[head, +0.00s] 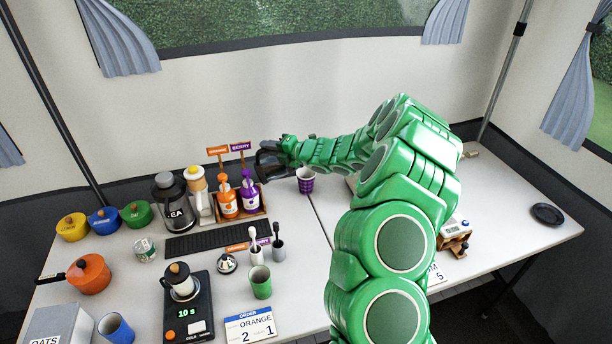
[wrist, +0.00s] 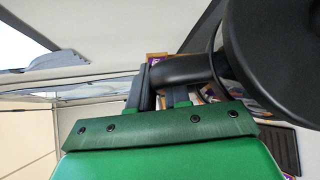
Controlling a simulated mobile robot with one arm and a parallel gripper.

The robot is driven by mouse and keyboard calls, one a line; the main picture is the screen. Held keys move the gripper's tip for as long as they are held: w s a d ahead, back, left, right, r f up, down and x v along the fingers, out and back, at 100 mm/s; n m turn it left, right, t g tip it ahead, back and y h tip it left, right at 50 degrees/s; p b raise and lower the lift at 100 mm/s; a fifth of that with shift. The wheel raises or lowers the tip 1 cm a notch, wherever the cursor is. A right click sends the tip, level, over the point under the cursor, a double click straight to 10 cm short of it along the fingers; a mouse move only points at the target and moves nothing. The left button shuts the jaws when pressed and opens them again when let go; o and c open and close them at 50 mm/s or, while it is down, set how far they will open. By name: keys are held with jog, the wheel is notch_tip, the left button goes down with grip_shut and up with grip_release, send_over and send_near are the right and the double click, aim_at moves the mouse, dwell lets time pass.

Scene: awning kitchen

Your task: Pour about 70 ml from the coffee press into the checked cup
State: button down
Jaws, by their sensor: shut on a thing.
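The coffee press (head: 271,166) is a dark vessel held up at the back middle of the table, left of and above the checked cup in the head view. My gripper (head: 284,152) is shut on its dark handle (wrist: 182,69). In the wrist view the dark round body of the press (wrist: 282,45) fills the upper right. The press looks tilted, but its spout and contents are hidden. The checked cup (head: 306,183) is purple and white and stands upright on the table, just right of the press. I cannot tell what is inside it. No stream of liquid shows.
A rack with orange and purple bottles (head: 249,193) stands left of the cup. A tea pot (head: 172,197), a dark drip mat (head: 212,242), a scale with a small pot (head: 182,283) and a green cup (head: 261,284) are further left and front. My arm covers much of the right side.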

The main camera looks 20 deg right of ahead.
aim_at(261, 150)
jog(key=shift+d, duration=0.5)
jog(key=shift+d+m+y+p, duration=0.4)
jog(key=shift+d+p, duration=0.15)
jog(key=shift+p, duration=0.15)
dwell(0.6)
jog(key=shift+d+r+t+p, duration=0.15)
jog(key=shift+d+t+p, duration=0.2)
jog(key=shift+t+p, duration=0.1)
dwell(0.8)
jog(key=shift+n+g+h, duration=0.6)
jog(key=shift+g, duration=0.05)
jog(key=a, duration=0.4)
jog(key=shift+w+a, duration=0.1)
jog(key=shift+a, duration=0.45)
jog(key=shift+a+f+n+h, duration=0.3)
jog(key=shift+a+n+h, duration=0.05)
jog(key=shift+n+h, duration=0.15)
jog(key=shift+a, duration=0.15)
